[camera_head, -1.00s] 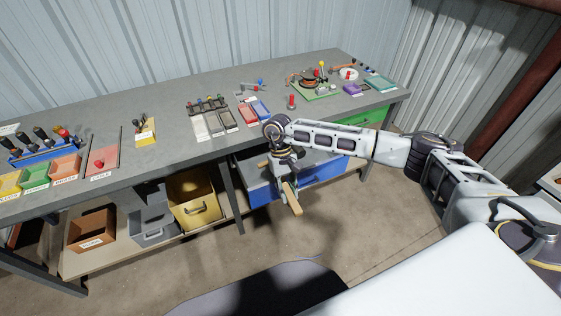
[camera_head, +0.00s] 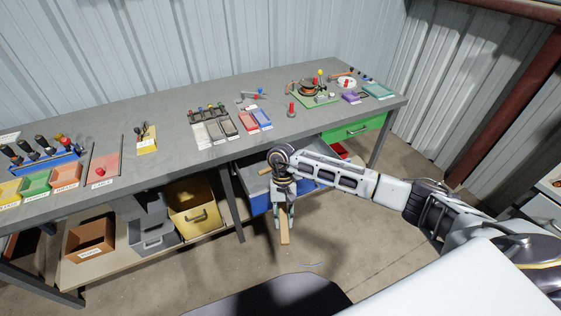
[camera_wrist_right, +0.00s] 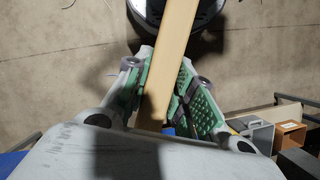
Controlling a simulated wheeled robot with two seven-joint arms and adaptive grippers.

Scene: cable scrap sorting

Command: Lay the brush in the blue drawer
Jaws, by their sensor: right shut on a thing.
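The brush shows as a flat, light wooden bar (camera_head: 284,228) hanging down from my right gripper (camera_head: 283,212). In the right wrist view the bar (camera_wrist_right: 174,55) runs between the green-padded fingers of my right gripper (camera_wrist_right: 160,88), which are shut on it. Its far end is hidden between the fingers, where a bit of blue shows. The blue drawer (camera_head: 259,204) is pulled out under the bench, with a grey inside. My right gripper and the brush are in front of the drawer's front in the head view. My wrist hides part of the drawer. My left gripper is not in view.
The grey bench top (camera_head: 180,165) overhangs the drawer. A green drawer (camera_head: 352,131) is at right. A yellow bin (camera_head: 194,206) and brown box (camera_head: 90,243) stand on the low shelf at left.

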